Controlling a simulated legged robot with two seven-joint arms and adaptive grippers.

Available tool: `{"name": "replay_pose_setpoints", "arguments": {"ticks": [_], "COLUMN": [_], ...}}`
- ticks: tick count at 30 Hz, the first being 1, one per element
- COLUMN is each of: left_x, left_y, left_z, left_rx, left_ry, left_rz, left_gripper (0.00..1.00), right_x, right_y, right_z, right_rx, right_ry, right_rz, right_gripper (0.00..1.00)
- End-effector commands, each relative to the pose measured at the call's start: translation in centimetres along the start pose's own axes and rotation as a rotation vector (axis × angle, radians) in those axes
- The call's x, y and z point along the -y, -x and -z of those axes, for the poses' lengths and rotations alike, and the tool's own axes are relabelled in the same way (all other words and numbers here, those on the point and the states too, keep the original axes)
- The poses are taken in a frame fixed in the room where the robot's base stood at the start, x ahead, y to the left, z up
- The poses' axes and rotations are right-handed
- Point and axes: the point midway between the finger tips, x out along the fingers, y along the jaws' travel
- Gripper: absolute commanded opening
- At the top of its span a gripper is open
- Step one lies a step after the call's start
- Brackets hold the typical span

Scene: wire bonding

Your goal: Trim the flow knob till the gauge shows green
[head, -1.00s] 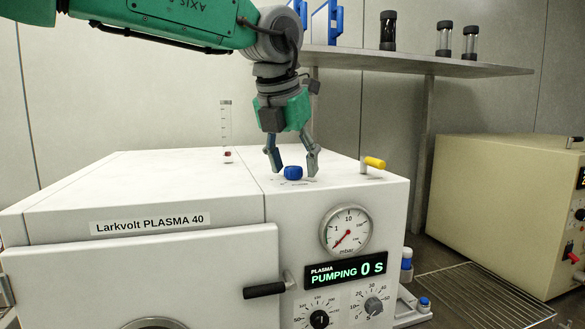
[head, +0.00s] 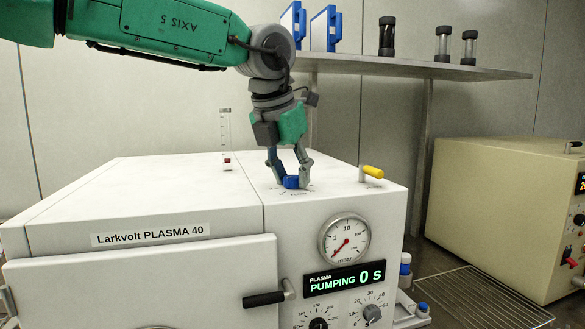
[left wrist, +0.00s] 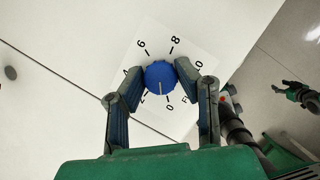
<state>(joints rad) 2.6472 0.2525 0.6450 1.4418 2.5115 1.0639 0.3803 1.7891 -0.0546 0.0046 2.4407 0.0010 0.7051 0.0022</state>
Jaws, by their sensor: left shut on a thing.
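The blue flow knob (head: 291,182) sits on top of the white plasma machine. In the left wrist view the knob (left wrist: 160,77) is ringed by a printed number scale (left wrist: 172,48), and its pale pointer line points down, near the 0. My left gripper (head: 289,180) is lowered over it, shut on the knob with a finger on each side. The round gauge (head: 345,238) on the front is marked in mbar, and its red needle points to the lower left. A clear tube flow gauge (head: 226,135) stands on the top with a small red float near its bottom.
A yellow-handled lever (head: 372,172) stands right of the knob. The display (head: 345,278) reads PUMPING 0 S. A shelf (head: 430,67) with dark vials is behind, and a beige unit (head: 495,215) stands at the right. The machine's top left is clear.

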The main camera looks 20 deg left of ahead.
Motion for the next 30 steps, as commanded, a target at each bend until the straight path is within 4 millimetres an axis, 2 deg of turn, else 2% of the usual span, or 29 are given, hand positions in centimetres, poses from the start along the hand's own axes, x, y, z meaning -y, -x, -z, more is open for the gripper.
{"name": "replay_pose_setpoints", "arguments": {"ticks": [1,5,21,25,30], "left_x": [0.0,-0.1,-0.2,-0.3,-0.3], "left_y": [0.4,0.5,0.6,0.4,0.1], "left_z": [-0.2,-0.2,-0.3,-0.3,-0.2], "left_rx": [-0.002,-0.003,-0.003,0.0,0.0], "left_ry": [-0.025,-0.116,-0.586,-0.7,-0.849], "left_rz": [0.017,0.057,0.25,0.295,0.355], "left_gripper": [0.0,0.0,0.0,0.0,0.0], "right_x": [0.0,0.0,-0.1,-0.1,-0.1], "right_y": [1.1,3.3,14.6,16.2,17.0], "right_z": [0.1,0.2,0.8,0.9,0.9], "right_rx": [0.0,0.0,0.0,0.0,0.0], "right_ry": [0.0,0.0,0.0,0.0,0.0], "right_rz": [0.0,0.0,0.0,0.0,0.0], "right_gripper": [0.4,0.4,0.4,0.4,0.4]}}
